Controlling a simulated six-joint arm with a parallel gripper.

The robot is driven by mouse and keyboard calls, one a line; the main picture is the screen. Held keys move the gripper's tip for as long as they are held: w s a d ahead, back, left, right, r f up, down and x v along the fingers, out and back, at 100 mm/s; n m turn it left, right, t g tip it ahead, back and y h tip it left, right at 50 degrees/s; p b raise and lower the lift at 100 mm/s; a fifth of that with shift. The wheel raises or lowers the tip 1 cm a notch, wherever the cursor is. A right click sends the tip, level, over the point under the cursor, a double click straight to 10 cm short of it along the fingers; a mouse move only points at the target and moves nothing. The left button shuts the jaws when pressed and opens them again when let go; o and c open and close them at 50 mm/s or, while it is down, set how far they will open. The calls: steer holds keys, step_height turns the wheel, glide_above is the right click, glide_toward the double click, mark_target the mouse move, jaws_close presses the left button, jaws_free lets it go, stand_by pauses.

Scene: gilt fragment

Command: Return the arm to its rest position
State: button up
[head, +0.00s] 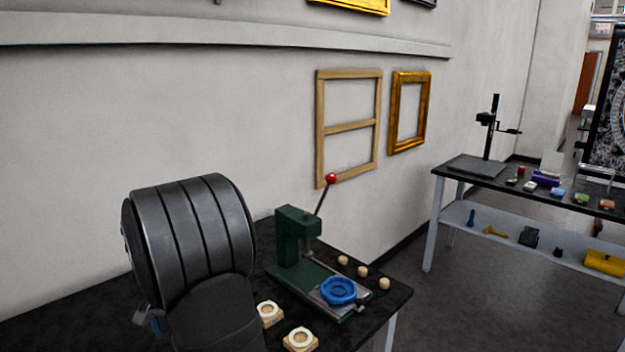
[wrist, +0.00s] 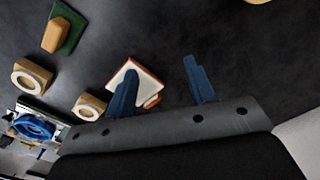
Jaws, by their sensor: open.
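My gripper (wrist: 160,66) shows in the wrist view with its two blue fingers apart and nothing between them. It is over the dark tabletop (wrist: 230,50). The left finger overlaps a white square piece with orange edges (wrist: 148,80); I cannot tell whether they touch. In the head view my dark arm link stands large at left and hides part of the bench.
A green press (head: 297,240) with a red-knobbed lever and a blue round dish (head: 340,290) stands on the bench. Wooden blocks with white rings (head: 300,340) and several small round pieces (head: 362,271) lie around it.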

steer(key=w+d+m, duration=0.1)
steer(key=w+d, duration=0.4)
steer(key=d, duration=0.2)
steer(key=w+d+f+m, duration=0.1)
steer(key=w+d+m, duration=0.1)
steer(key=w+d, duration=0.3)
steer(key=d, duration=0.3)
steer(key=shift+d, duration=0.2)
